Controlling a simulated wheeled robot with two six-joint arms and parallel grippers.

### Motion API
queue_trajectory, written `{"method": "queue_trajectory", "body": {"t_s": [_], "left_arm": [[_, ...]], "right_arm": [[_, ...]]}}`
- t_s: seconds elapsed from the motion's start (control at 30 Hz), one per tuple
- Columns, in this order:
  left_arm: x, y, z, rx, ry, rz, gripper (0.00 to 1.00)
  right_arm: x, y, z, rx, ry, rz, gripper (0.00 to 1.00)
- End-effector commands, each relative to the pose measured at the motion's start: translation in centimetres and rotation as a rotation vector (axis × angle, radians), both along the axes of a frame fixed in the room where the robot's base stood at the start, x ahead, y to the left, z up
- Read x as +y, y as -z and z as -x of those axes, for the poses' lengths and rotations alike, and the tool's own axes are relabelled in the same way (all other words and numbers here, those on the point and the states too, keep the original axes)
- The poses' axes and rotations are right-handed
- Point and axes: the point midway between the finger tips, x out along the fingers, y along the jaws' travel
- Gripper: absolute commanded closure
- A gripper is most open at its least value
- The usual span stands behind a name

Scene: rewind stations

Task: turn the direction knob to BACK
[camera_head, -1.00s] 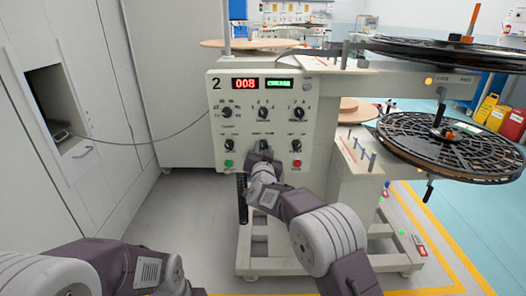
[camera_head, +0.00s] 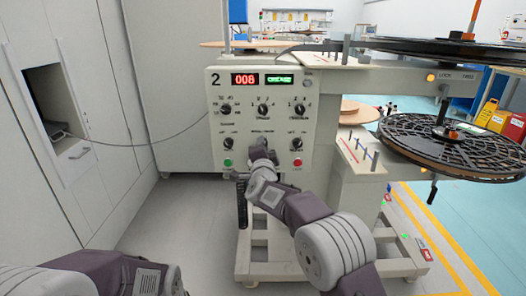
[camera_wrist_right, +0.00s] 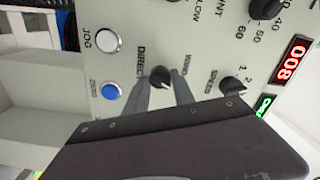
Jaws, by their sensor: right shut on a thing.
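The direction knob (camera_wrist_right: 160,77) is a small dark knob on the pale control panel (camera_head: 215,125), with a partly covered label starting "DIREC" beside it in the right wrist view. My right gripper (camera_wrist_right: 166,82) has its two grey fingers on either side of this knob and is shut on it. In the head view my right gripper (camera_head: 262,150) is at the lower middle of the panel and hides the knob. Which way the knob points is not clear, and the BACK mark cannot be read. My left gripper is out of view; only part of my left arm shows.
Other knobs surround it, including the speed knob (camera_wrist_right: 232,85). A white JOG button (camera_wrist_right: 108,40) and a blue button (camera_wrist_right: 110,91) are close by. Large black reels (camera_head: 450,145) stand at the right. Grey cabinets (camera_head: 95,110) line the left; the floor before them is clear.

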Motion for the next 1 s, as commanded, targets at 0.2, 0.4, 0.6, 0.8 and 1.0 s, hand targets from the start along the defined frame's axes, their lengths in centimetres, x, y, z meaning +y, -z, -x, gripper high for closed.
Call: {"method": "queue_trajectory", "body": {"t_s": [0.2,0.4,0.6,0.8,1.0], "left_arm": [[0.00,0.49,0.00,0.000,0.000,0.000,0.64],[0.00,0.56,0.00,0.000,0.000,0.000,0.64],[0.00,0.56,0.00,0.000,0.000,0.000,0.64],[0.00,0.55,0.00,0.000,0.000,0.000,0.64],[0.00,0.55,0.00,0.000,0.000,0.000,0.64]], "right_arm": [[0.00,0.14,-0.01,0.002,0.000,-0.066,1.00],[0.01,0.09,-0.01,0.002,0.000,-0.089,1.00],[0.01,0.07,-0.01,0.002,0.000,-0.092,1.00],[0.01,0.07,-0.01,0.002,0.000,-0.091,0.59],[0.00,0.04,0.00,0.001,0.000,-0.090,0.48]]}}
